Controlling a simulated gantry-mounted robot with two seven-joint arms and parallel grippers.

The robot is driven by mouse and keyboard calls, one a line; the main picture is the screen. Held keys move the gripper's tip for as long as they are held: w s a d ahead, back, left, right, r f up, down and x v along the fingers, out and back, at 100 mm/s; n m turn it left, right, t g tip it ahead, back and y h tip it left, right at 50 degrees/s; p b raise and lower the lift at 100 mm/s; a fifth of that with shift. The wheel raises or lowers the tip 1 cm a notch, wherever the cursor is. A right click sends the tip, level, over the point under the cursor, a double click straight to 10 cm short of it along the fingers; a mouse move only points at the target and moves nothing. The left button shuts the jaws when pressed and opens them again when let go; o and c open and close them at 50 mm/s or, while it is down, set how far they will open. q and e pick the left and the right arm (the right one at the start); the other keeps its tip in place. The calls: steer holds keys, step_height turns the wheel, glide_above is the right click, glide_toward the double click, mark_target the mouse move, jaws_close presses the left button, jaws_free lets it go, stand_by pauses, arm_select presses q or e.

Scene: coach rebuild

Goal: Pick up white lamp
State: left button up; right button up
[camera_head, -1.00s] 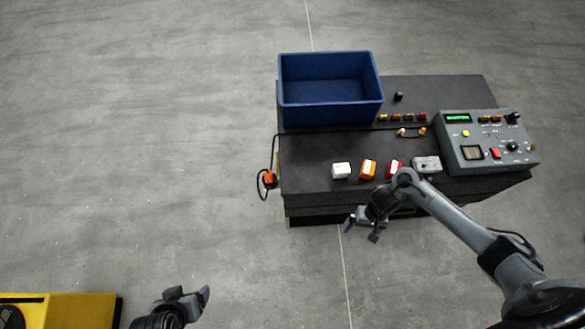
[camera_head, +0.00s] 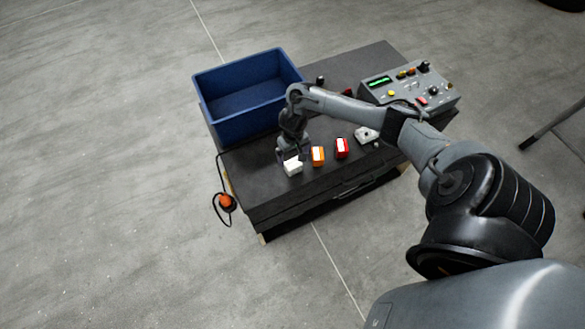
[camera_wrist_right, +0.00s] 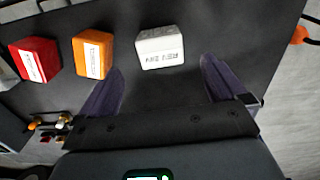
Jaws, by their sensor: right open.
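The white lamp (camera_head: 293,168) is a small white block near the front left of the dark bench top. In the right wrist view the white lamp (camera_wrist_right: 160,47) shows dark lettering on its side and lies just beyond and between the fingertips. My right gripper (camera_head: 293,155) is over the lamp in the head view. In the wrist view the right gripper (camera_wrist_right: 162,78) is open, its two purple fingers spread wide with nothing held. My left gripper is out of view.
An orange block (camera_head: 318,156) and a red block (camera_head: 342,148) stand in a row right of the lamp. A blue bin (camera_head: 222,128) is behind it, a control panel (camera_head: 408,86) at the back right. An orange plug (camera_head: 226,201) hangs on the bench's left side.

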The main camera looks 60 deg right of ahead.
mark_target(293, 163)
steer(key=shift+a+f+b, duration=0.1)
steer(key=shift+f+b, duration=0.35)
steer(key=shift+f, duration=3.05)
steer(key=c, duration=1.1)
steer(key=shift+r, duration=0.2)
